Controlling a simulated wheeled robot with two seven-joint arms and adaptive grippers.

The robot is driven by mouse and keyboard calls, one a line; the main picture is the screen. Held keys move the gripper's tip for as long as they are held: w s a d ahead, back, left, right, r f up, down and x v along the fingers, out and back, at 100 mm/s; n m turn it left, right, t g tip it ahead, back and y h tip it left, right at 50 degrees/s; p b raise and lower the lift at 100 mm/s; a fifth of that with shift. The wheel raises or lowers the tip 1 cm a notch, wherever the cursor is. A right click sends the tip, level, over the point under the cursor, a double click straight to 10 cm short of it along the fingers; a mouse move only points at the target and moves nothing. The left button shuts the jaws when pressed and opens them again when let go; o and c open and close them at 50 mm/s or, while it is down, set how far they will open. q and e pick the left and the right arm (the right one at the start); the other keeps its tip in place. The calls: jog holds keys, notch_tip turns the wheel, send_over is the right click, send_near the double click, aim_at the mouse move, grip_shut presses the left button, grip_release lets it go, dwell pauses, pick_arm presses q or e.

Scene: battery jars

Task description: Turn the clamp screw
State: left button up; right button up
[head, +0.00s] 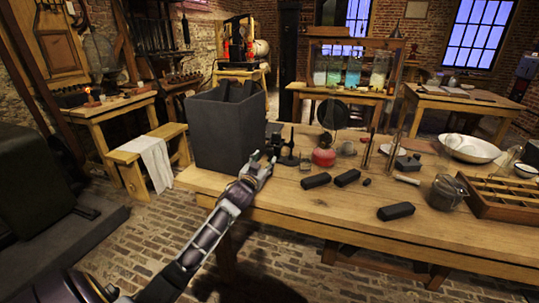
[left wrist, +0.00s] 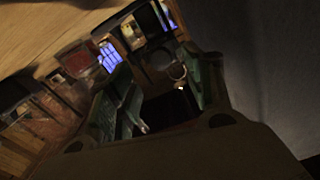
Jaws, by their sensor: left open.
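My left gripper (head: 262,160) reaches over the table's left front part, in front of the grey box and just left of a small dark apparatus (head: 288,150) with a base and an upright part. In the left wrist view its two greenish fingers (left wrist: 163,95) stand apart, with dark shapes behind the gap. I see nothing clearly held. I cannot make out the clamp screw; it is too small or hidden by the gripper. My right gripper is not in view.
The wooden table (head: 300,212) holds a tall grey box (head: 222,132), a red flask-like item (head: 324,157), black blocks (head: 396,211), a glass jar (head: 446,192), a divided tray (head: 505,198) and a white basin (head: 470,149). The table's front strip is mostly clear.

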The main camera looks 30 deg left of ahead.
aim_at(269, 153)
pick_arm(q)
jog(key=shift+b+x, duration=0.35)
jog(key=shift+x, duration=2.5)
jog(key=shift+w+a, duration=0.1)
jog(key=shift+w, duration=0.7)
jog(key=shift+b, duration=0.3)
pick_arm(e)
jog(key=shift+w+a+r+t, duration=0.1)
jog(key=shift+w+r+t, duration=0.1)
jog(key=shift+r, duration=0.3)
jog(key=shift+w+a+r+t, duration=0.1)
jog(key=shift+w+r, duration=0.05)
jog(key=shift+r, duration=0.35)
pick_arm(q)
jog(key=c, duration=1)
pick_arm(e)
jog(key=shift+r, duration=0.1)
